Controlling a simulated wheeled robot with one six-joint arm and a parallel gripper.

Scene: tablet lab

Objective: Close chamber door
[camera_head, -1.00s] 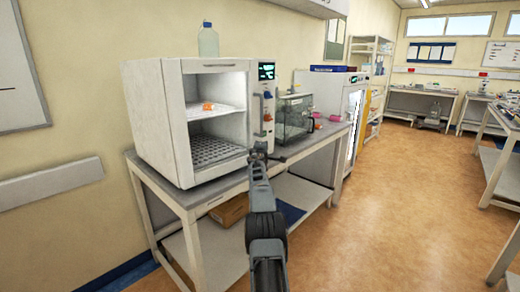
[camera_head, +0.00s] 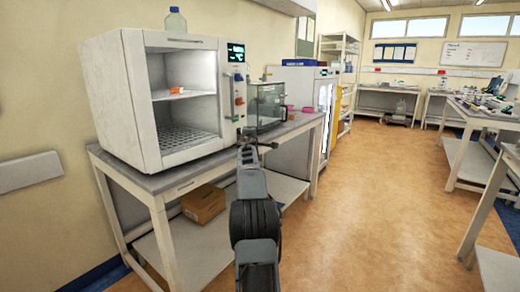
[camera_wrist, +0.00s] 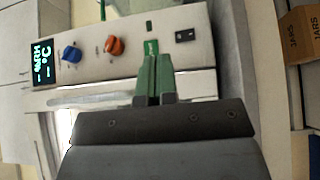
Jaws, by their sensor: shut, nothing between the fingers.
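The chamber (camera_head: 143,105) is a white box on a bench at the left, lit inside. A small orange item (camera_head: 177,90) lies on its upper shelf. Its white-framed front shows the interior; I cannot tell whether a clear door pane covers it. The control panel (camera_head: 237,65) is on its right side. In the wrist view, turned sideways, the panel (camera_wrist: 185,50) shows a display, a blue knob (camera_wrist: 71,53) and an orange knob (camera_wrist: 114,45). A pale metallic bar (camera_wrist: 90,100) runs alongside. My gripper (camera_wrist: 153,62) has green fingers, shut and empty, in front of the panel; contact is unclear.
A glass-walled device (camera_head: 266,105) stands right of the chamber on the same bench (camera_head: 172,180). A bottle (camera_head: 175,20) stands on top of the chamber. A cardboard box (camera_head: 204,204) sits on the lower shelf. Open floor (camera_head: 370,200) lies to the right.

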